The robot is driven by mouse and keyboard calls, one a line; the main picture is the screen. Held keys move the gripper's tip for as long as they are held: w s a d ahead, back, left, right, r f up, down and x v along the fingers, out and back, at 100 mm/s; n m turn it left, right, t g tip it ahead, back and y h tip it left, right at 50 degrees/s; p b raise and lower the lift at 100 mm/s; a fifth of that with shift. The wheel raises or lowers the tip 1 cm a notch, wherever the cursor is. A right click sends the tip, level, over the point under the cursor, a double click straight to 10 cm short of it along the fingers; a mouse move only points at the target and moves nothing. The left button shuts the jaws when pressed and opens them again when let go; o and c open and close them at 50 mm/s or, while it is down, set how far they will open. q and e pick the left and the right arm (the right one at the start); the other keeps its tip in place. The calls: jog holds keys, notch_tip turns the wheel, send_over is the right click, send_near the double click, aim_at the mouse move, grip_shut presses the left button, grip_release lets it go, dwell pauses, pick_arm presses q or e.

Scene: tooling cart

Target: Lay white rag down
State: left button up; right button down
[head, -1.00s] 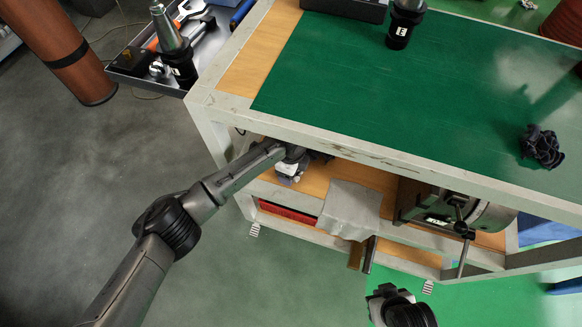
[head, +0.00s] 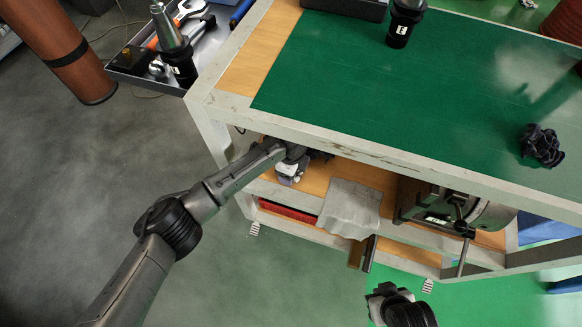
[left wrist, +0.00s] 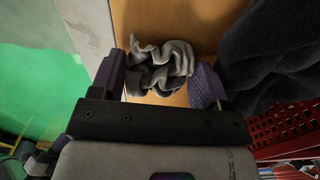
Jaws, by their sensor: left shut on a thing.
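The white rag (left wrist: 160,66) shows as a crumpled, pale grey-white cloth in the left wrist view, bunched over the wooden shelf. My left gripper (left wrist: 168,76) is shut on it, one purple finger on each side. In the head view my left arm reaches under the cart's top, and the left gripper (head: 291,167) is partly hidden by the frame there. My right gripper (head: 376,298) is low in the head view, in front of the cart and away from the rag; its jaw opening cannot be made out.
A grey cloth (head: 349,208) drapes over the shelf edge, right of my left gripper. A dark cloth (left wrist: 270,45) and a red crate (left wrist: 288,130) lie close on the right in the wrist view. A vise-like machine (head: 455,210) stands farther right. The cart's frame (head: 340,146) overhangs the shelf.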

pick_arm(q)
jog(key=shift+f, duration=0.2)
jog(key=o, duration=1)
jog(key=shift+r, duration=0.1)
